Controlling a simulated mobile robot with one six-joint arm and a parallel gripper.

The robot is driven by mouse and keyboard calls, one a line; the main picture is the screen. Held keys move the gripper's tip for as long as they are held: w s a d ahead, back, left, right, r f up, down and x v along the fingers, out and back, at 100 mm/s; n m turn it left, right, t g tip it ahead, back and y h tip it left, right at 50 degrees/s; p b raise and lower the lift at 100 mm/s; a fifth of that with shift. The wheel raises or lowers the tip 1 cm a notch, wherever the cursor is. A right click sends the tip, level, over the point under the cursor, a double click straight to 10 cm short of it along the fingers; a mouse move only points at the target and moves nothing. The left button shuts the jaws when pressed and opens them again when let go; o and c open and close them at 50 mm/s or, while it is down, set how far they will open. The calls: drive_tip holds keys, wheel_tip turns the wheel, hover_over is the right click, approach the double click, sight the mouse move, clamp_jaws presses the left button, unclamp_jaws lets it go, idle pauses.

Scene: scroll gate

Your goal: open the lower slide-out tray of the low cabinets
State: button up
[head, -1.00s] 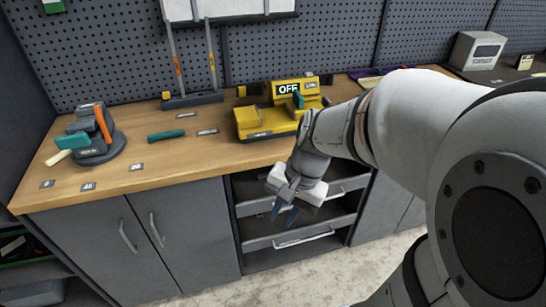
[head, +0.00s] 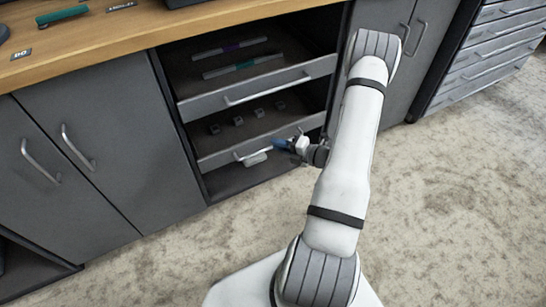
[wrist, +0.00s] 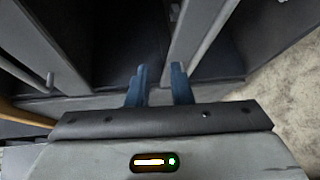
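The lower slide-out tray (head: 218,157) is a grey-fronted shelf in the open bay of the low cabinets, with a pale bar handle (head: 245,154). Its front looks about in line with the bay. In the wrist view the tray's front (wrist: 197,35) runs up on the right, with a bar beside it. My gripper (head: 279,145) is at the right part of the lower handle.
The upper tray (head: 205,105) with its own handle is just above and holds purple and green strips. Several small grey blocks (head: 238,121) lie in the lower tray. Cabinet doors (head: 85,170) stand left. The speckled floor (head: 450,200) in front is clear.

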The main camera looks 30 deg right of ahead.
drive_tip(key=d+f+m+t+h+b, duration=0.1)
drive_tip(key=d+f+m+t+h, duration=0.1)
drive_tip(key=d+f+m, duration=0.3)
drive_tip(key=shift+n, duration=0.4)
drive_tip(key=w+a+b, duration=0.1)
drive_tip(key=w, duration=0.1)
drive_tip(key=w+a+f, duration=0.1)
drive_tip(key=w+a, duration=0.1)
drive_tip(key=w+a+f+b, duration=0.1)
drive_tip(key=w, duration=0.1)
drive_tip(key=shift+w+a+f+b, duration=0.1)
drive_tip(key=shift+a+f+b, duration=0.15)
drive_tip(key=shift+a+b, duration=0.15)
drive_tip(key=shift+c, duration=0.3)
clamp_jaws()
